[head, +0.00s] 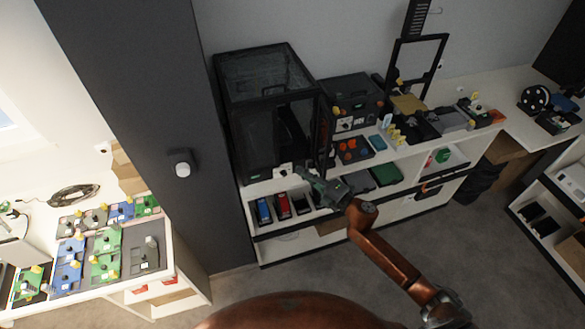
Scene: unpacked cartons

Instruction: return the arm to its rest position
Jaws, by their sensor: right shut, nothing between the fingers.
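My right arm (385,255) is copper-coloured and reaches up and left from the lower right of the head view. Its dark gripper (304,175) is shut and empty. In the picture the gripper lies over the front of the white shelf unit (385,163), just right of the black enclosed machine's lower front. I cannot tell how far it is from the shelf. My left gripper is not in view.
The black enclosed machine (265,75) stands on the shelf unit. Red and blue bins (283,205) sit below it. A dark pillar (135,100) stands to the left, beside a white table (188,262) with coloured parts. The grey floor (480,270) at right is open.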

